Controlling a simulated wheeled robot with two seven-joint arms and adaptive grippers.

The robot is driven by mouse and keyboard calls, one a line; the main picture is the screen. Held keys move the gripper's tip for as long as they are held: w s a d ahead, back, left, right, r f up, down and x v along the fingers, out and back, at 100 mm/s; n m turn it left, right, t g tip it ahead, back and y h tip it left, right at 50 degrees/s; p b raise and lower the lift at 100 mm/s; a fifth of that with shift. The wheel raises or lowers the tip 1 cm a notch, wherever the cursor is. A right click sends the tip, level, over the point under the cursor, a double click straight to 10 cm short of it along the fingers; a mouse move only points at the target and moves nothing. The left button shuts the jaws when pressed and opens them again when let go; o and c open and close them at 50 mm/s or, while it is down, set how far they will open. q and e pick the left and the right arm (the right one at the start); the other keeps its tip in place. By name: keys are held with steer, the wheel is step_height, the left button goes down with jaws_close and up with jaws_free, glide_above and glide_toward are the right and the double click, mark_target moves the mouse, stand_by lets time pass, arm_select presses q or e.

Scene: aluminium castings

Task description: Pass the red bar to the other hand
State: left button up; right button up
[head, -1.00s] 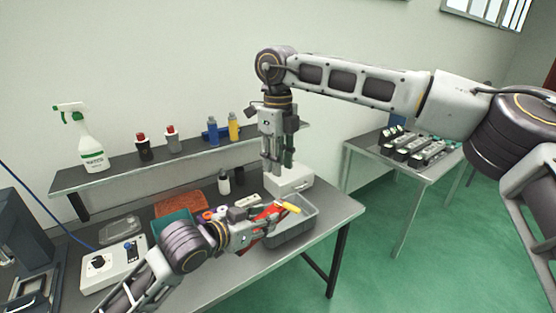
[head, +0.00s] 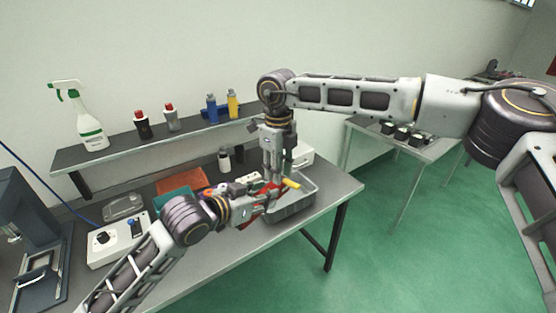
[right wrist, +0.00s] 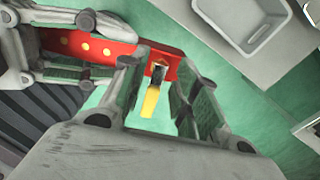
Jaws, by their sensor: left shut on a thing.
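The red bar (right wrist: 85,45), with yellow dots along it, runs level across the right wrist view; in the head view part of it shows red (head: 258,188) above the bench. My left gripper (head: 264,196) is shut on the bar; it also shows at the left in the right wrist view (right wrist: 75,60). A yellow piece (right wrist: 151,101) with a dark part sticks out by the bar's free end. My right gripper (head: 275,177) comes down from above. In the right wrist view its open fingers (right wrist: 160,72) stand either side of the bar's end, with gaps showing. Contact cannot be told.
A grey bin (head: 293,207) stands just below the hands at the bench's right (head: 335,207). A shelf (head: 130,150) with bottles runs behind.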

steer(key=shift+f, duration=0.8)
steer(key=shift+c, duration=0.3)
jaws_close()
arm_select(q)
steer(key=o, duration=1.2)
steer(key=shift+s+a, duration=0.1)
steer(key=shift+v, duration=3.65)
